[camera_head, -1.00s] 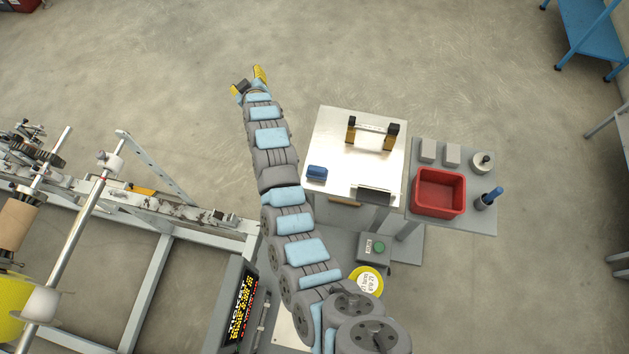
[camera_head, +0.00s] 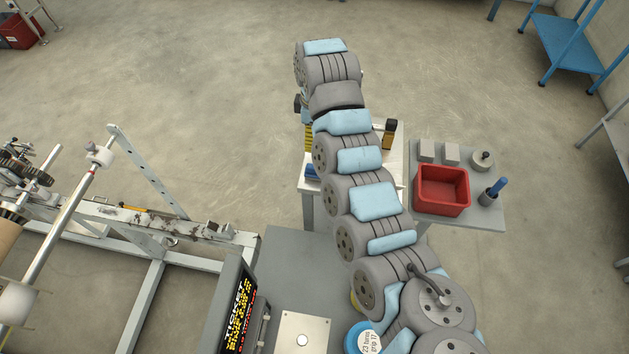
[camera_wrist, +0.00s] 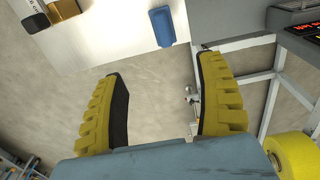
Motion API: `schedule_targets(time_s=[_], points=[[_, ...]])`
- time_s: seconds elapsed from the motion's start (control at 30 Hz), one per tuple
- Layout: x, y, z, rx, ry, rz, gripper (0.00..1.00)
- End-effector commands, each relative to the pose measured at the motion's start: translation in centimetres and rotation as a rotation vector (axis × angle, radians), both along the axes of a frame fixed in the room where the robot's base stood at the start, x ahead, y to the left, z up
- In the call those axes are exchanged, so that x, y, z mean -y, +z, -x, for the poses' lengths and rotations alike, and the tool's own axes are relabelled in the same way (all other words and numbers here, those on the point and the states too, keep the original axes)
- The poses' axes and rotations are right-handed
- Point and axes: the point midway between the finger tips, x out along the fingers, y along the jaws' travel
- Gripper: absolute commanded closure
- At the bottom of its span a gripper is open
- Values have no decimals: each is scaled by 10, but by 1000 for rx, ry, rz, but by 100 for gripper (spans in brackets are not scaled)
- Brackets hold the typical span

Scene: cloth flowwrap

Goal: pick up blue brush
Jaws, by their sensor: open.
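The blue brush (camera_wrist: 162,27), a small blue block with rounded corners, lies near the edge of the pale table (camera_wrist: 110,35) in the wrist view. In the head view, part of the brush (camera_head: 312,172) shows at the table's left side beside my arm. My gripper (camera_wrist: 162,66) has two yellow ridged fingers with dark inner pads. They are spread wide with nothing between them. The brush appears beyond the fingertips in the wrist view, apart from them. In the head view, my arm hides most of my gripper (camera_head: 309,135) and much of the table.
A side table (camera_head: 480,222) at right holds a red bin (camera_head: 441,190), grey blocks (camera_head: 451,152) and a blue-topped upright item (camera_head: 496,188). A stand with a yellow-black post (camera_head: 390,134) is on the pale table. Machine framing (camera_head: 150,220) stands left.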

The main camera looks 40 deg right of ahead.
Motion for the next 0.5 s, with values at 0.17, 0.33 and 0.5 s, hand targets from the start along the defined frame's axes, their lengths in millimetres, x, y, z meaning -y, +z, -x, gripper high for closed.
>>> schedule_targets(time_s=[0.17, 0.33, 0.5], points=[[0, -8, 8, -27, 8, -8, 28], [0, -27, 8, -28, 6, -9, 28], [0, -49, 9, -29, 6, -10, 28]])
